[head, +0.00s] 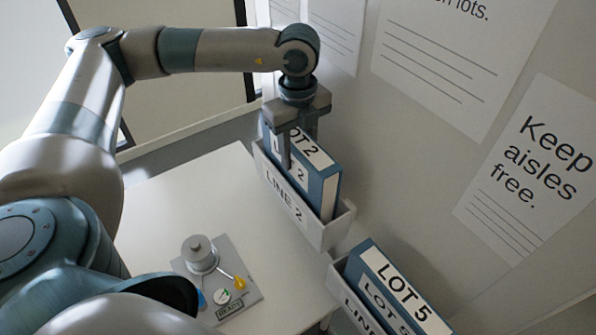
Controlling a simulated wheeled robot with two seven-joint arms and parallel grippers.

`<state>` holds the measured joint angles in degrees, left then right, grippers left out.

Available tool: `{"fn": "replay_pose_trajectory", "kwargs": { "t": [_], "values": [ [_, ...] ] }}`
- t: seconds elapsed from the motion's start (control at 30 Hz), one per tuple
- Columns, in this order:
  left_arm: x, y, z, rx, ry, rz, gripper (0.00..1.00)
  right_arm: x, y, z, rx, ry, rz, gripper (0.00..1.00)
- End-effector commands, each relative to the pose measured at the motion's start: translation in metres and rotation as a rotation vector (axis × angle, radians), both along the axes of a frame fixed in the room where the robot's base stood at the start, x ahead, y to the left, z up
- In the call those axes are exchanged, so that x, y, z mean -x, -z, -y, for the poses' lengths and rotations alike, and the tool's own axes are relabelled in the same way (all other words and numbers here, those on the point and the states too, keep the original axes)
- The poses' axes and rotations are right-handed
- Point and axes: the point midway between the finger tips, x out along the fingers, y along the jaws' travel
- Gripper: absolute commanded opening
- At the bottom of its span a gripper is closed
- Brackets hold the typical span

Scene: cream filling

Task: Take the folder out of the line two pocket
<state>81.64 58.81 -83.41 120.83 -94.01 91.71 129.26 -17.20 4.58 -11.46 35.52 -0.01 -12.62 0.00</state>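The blue and white folder marked LOT 2 (326,187) stands in the wall pocket marked LINE 2 (316,228), its upper part above the pocket's rim. My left gripper (298,148) points down over the folder's far end. One finger is in front of the label side and the other is towards the wall side, so the fingers straddle the folder's top. I cannot tell whether they press on it. The folder's lower part is hidden in the pocket. My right gripper is out of view.
A second pocket (345,287) marked LINE holds a LOT 5 folder (385,288) at the lower right. A white table (185,190) stands left of the pockets, with a grey control panel (248,291) carrying a knob and a READY label. Printed signs hang on the wall.

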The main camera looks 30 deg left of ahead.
Motion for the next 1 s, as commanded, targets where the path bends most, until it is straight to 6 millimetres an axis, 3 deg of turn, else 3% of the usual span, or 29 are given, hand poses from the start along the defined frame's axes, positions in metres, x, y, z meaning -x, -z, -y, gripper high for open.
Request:
{"fn": "replay_pose_trajectory", "kwargs": {
  "t": [0.03, 0.1, 0.63, 0.77, 1.0],
  "values": [
    [0.000, 0.000, 0.000, 0.000, 0.000, 0.000, 0.15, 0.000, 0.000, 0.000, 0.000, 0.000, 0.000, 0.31],
    [0.000, 0.000, 0.000, 0.000, 0.000, 0.000, 0.00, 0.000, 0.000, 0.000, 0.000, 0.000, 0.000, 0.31],
    [-0.001, -0.009, 0.000, 0.001, 0.000, 0.002, 0.00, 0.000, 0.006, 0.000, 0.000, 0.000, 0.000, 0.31],
    [-0.001, -0.022, 0.000, 0.002, 0.000, 0.005, 0.00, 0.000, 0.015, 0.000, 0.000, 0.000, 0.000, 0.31],
    [-0.002, -0.066, 0.001, 0.001, -0.001, 0.007, 0.00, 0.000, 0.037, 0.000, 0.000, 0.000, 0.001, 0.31]
  ]
}}
